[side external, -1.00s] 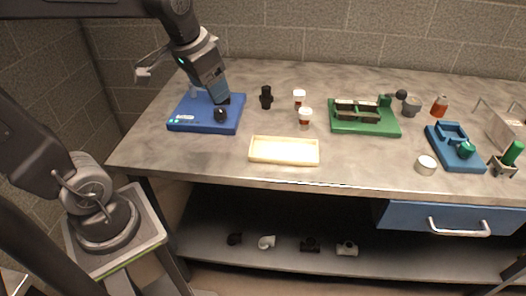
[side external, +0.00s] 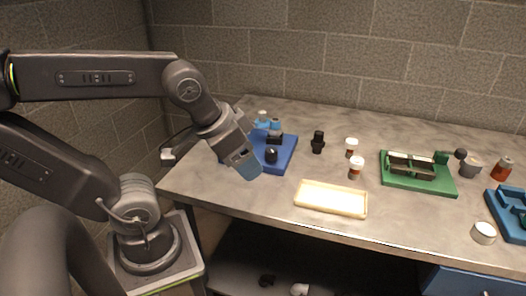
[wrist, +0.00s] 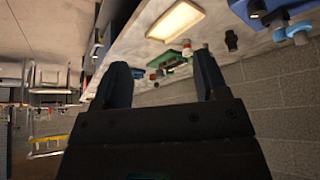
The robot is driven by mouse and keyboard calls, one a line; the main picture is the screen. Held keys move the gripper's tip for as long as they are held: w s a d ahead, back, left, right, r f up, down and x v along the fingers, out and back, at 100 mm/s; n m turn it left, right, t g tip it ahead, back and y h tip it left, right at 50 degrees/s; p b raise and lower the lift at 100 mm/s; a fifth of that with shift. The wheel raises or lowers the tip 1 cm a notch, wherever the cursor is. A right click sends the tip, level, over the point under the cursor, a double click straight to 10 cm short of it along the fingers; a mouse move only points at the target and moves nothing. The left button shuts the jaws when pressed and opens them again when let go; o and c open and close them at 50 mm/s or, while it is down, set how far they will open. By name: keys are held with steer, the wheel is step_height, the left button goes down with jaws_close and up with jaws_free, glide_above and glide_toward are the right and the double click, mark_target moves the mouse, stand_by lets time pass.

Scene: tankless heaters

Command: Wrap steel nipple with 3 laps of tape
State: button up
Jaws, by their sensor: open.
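I cannot make out the steel nipple for certain in either view. A blue board (side external: 286,158) at the table's left carries a black knob-like part (side external: 271,155) and light-blue pieces (side external: 263,122) at its back. My gripper (side external: 245,172) hangs in front of the board and hides its left front part. In the wrist view the gripper (wrist: 163,68) has its two blue-black fingers wide apart with nothing between them. A small white roll-like piece (side external: 484,233), perhaps tape, stands at the right near the front edge.
A cream tray (side external: 331,210) lies near the front edge. A black fitting (side external: 318,142) and two white-capped bottles (side external: 356,168) stand behind it. A green fixture (side external: 418,185) is to the right, then a blue fixture (side external: 506,216). A brick wall closes off the back.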

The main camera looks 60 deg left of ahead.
steer(key=w+a+r+n+g, duration=0.2)
steer(key=w+a, duration=0.3)
steer(key=w, duration=0.2)
steer(key=n+g, duration=0.4)
steer(key=n, duration=0.1)
glide_toward(271, 149)
step_height(271, 149, down, 10)
steer(key=shift+s+f, duration=0.1)
steer(key=shift+f, duration=0.1)
steer(key=shift+c, duration=0.2)
